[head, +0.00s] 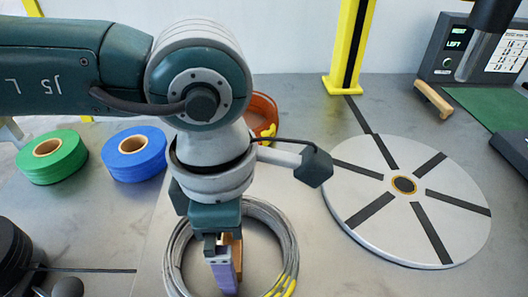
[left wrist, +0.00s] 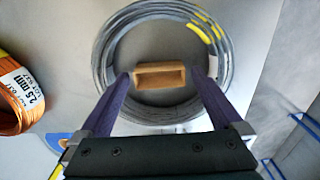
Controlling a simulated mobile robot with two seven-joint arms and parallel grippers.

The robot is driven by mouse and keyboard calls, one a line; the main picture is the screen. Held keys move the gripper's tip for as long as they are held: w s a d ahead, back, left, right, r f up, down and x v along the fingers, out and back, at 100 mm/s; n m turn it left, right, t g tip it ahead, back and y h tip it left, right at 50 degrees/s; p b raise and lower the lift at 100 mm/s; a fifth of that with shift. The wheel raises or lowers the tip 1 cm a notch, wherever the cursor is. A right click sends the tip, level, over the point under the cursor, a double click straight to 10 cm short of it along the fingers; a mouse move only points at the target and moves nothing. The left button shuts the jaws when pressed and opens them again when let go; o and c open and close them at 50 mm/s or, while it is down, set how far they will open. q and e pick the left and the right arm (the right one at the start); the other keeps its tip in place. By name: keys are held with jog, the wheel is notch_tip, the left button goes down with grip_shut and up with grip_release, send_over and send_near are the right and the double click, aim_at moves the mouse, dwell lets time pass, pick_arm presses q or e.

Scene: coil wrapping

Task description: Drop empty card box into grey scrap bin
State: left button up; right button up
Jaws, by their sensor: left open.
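The empty card box (left wrist: 160,75) is small, brown and open-ended, and shows inside the ring of a grey wire coil (left wrist: 108,38) in the left wrist view. In the head view only a strip of the box (head: 237,250) shows behind my left gripper (head: 224,272), which points down inside the coil (head: 176,250). My left gripper (left wrist: 159,77) is open, with one purple finger at each side of the box. I cannot tell whether the fingers touch it. The grey scrap bin and my right gripper are not in view.
Green (head: 50,160) and blue (head: 133,157) spools stand at the left. A round grey turntable (head: 362,205) with dark stripes lies at the right, near a yellow post (head: 346,60). An orange wire coil (left wrist: 12,112) is left of the grey coil in the wrist view.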

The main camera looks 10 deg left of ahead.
pick_arm(q)
jog(key=shift+f, duration=0.5)
jog(key=shift+c, duration=0.2)
jog(key=c, duration=1.2)
jog(key=shift+o, duration=0.2)
jog(key=shift+r, duration=0.15)
